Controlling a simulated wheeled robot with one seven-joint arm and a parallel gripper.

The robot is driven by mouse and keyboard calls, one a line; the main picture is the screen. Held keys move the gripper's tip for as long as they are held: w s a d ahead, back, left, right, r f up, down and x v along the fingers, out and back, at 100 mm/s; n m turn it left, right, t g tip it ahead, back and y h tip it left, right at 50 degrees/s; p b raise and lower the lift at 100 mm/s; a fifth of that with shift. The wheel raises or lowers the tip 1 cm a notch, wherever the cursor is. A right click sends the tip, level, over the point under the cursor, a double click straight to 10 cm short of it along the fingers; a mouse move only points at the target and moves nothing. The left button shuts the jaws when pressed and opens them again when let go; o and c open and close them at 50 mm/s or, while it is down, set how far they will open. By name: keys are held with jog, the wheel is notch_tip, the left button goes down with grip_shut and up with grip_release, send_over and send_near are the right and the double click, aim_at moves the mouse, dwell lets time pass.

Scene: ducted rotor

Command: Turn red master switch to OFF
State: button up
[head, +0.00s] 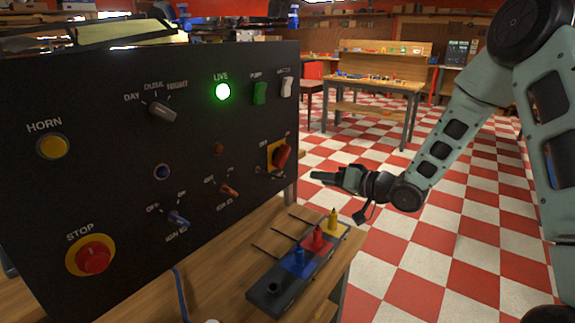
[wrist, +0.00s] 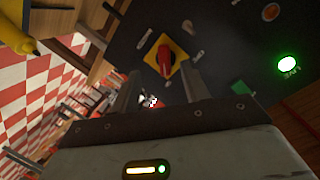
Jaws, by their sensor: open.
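The red master switch (head: 282,156) is a red knob on a yellow square plate at the right edge of the black panel (head: 120,215). Small white labels sit by it, too small to read surely. My gripper (head: 318,176) is just right of the switch in the head view, apart from it, with its fingers pointing toward the panel. In the wrist view the red switch (wrist: 165,60) shows between and beyond the two fingertips of my gripper (wrist: 161,74). The jaws are open and empty. The knob looks slightly tilted on its plate.
The green LIVE lamp (head: 223,92) is lit. A green rocker (head: 260,93), a white rocker (head: 287,87) and an orange toggle (head: 230,191) are near the switch. Below stands a block with coloured pegs (head: 298,262) on the wooden bench.

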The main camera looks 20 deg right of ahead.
aim_at(285, 159)
jog(key=d+m+t+y, duration=0.1)
jog(key=d+t+y, duration=0.1)
jog(key=d, duration=0.2)
jog(key=p+x, duration=0.1)
jog(key=x, duration=0.4)
jog(key=p+x, duration=0.1)
jog(key=x, duration=0.5)
jog(key=p+x, duration=0.1)
jog(key=x, duration=0.5)
jog(key=shift+a+f+p, duration=0.1)
jog(key=shift+f+p, duration=0.2)
jog(key=shift+p, duration=0.05)
jog(key=c, duration=1)
